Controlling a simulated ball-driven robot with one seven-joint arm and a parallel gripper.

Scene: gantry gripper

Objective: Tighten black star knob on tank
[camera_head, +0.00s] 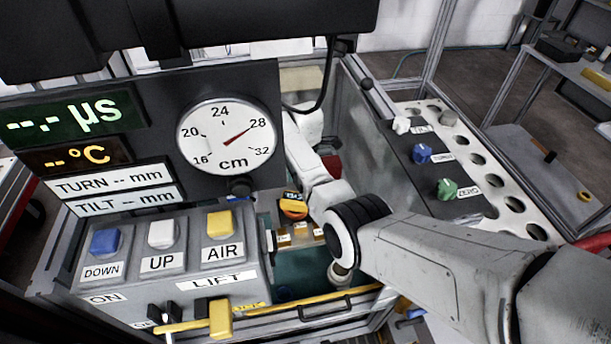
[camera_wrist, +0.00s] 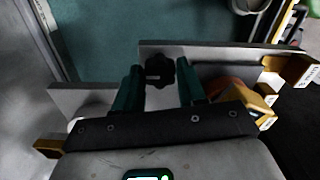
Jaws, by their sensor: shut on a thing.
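The black star knob (camera_wrist: 160,71) shows in the wrist view between the two teal fingers of my gripper (camera_wrist: 160,82). My gripper is shut on the knob, with a finger on its left and right sides. The knob sits at a grey plate edge, beside the teal tank interior (camera_wrist: 110,35). In the head view, part of the teal tank (camera_head: 300,262) shows below the dial panel. I cannot make out the knob or my fingertips there; my arm and the panel block that area.
A panel with a cm dial (camera_head: 226,137) stands in front. Below it is a LIFT button box (camera_head: 150,262) with a yellow lever (camera_head: 220,318). A yellow rail (camera_head: 320,299) crosses the front. Blue and green knobs (camera_head: 446,189) sit at right. In the wrist view, orange parts (camera_wrist: 235,87) lie close right of my fingers.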

